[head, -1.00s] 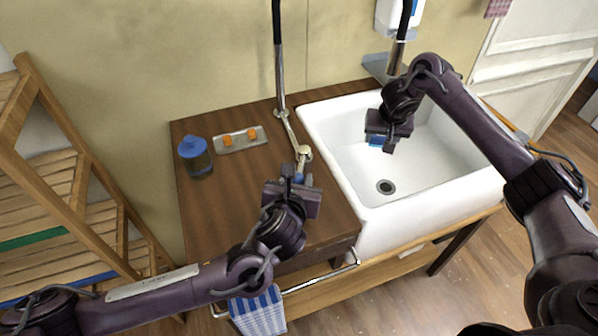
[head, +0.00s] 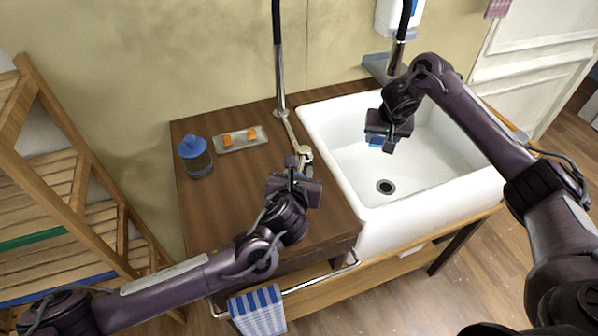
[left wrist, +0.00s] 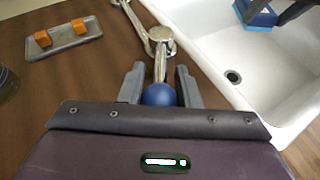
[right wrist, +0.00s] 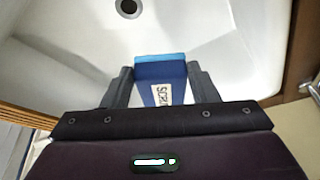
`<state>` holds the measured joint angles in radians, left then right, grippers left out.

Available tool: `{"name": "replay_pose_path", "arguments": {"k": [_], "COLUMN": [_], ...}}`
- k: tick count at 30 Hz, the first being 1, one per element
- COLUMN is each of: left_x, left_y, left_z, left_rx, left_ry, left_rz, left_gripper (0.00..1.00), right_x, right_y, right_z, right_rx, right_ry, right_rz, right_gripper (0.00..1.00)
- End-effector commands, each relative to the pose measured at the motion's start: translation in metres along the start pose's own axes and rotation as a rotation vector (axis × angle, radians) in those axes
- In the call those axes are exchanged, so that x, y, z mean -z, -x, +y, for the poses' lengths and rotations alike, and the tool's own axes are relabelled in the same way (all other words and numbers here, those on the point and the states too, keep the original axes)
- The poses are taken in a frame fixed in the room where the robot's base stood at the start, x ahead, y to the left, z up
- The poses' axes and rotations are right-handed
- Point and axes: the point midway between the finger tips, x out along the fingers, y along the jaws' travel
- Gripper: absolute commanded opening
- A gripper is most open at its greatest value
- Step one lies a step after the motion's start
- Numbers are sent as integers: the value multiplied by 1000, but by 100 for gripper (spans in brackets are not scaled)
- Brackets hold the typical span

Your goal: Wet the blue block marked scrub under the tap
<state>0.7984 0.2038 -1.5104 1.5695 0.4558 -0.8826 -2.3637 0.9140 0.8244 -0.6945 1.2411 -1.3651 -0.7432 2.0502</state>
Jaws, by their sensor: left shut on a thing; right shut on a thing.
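The blue block marked SCRUB (right wrist: 160,72) is held between the fingers of my right gripper (right wrist: 160,85), its white label partly showing in the right wrist view. In the head view the block (head: 376,141) hangs over the white sink (head: 345,165), below the hanging chrome spout (head: 396,58). My left gripper (head: 292,166) is shut on the tap lever (left wrist: 160,68), which has a blue ball end (left wrist: 159,95). The ball sits between its fingers in the left wrist view. I see no water running.
A blue-capped bottle (head: 196,158) and a tray with orange pieces (head: 240,140) stand on the wooden counter (head: 230,205). A striped towel (head: 258,311) hangs on the front rail. A wooden shelf (head: 75,195) stands at left. The sink drain (head: 385,187) is clear.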

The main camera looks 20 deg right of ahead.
Motion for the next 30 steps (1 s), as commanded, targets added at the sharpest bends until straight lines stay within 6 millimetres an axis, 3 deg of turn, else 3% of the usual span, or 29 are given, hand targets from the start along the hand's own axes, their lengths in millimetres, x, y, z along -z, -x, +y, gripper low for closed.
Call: {"name": "replay_pose_path", "arguments": {"k": [12,23,24,30], "left_x": [-2,-1,-1,-1], "left_y": [-2,-2,-2,-2], "left_z": [-17,-17,-17,-17], "left_rx": [-174,-198,-198,-197], "left_ry": [68,80,80,81], "left_rz": [12,14,14,14], "left_gripper": [0,0,34,35], "right_x": [0,0,0,0], "right_y": [0,0,0,0], "right_z": [0,0,0,0], "right_rx": [0,0,0,0], "right_ry": [0,0,0,0], "right_rz": [0,0,0,0], "right_gripper": [29,29,29,29]}}
